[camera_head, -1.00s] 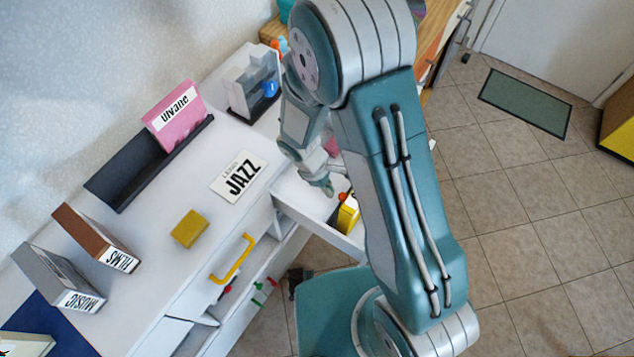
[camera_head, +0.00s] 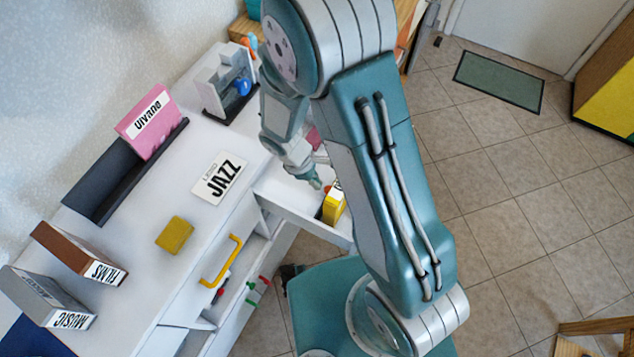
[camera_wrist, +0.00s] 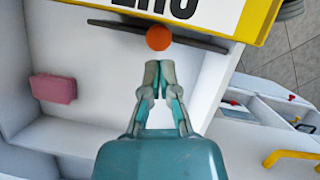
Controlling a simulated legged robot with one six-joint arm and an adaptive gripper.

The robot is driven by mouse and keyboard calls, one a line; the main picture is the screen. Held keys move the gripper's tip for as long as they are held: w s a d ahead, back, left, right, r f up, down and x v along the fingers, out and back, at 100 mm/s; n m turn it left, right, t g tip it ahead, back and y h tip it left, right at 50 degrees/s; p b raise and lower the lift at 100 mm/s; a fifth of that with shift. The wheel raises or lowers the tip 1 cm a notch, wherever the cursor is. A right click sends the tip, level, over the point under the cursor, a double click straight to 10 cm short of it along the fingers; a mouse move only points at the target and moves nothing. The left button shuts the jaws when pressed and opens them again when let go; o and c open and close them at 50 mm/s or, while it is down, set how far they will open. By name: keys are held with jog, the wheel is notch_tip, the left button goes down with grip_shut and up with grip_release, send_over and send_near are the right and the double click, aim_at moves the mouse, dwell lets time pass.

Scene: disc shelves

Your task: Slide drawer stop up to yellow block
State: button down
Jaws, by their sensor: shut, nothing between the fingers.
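The yellow block (camera_head: 334,208), with a white label, stands in the pulled-out white drawer (camera_head: 285,208). Its labelled side (camera_wrist: 200,14) fills the top of the wrist view. The drawer stop appears to be the thin dark bar (camera_wrist: 108,25) with an orange knob (camera_wrist: 158,38), lying across the drawer close to the yellow block; the wrist view does not clearly show whether they touch. My gripper (camera_wrist: 158,76) is shut and empty inside the drawer, its tips just short of the knob. In the head view my gripper (camera_head: 316,183) is beside the block.
A pink block (camera_wrist: 53,88) is farther along in the drawer. On the cabinet top are a JAZZ case (camera_head: 220,178), a small yellow box (camera_head: 175,235), a dark rack (camera_head: 105,185) with a pink case (camera_head: 150,122) and a grey stand (camera_head: 226,88). A yellow handle (camera_head: 222,265) sticks out in front.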

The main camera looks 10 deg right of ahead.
jog(key=v, duration=1)
jog(key=shift+a+r, duration=0.2)
jog(key=shift+r, duration=0.1)
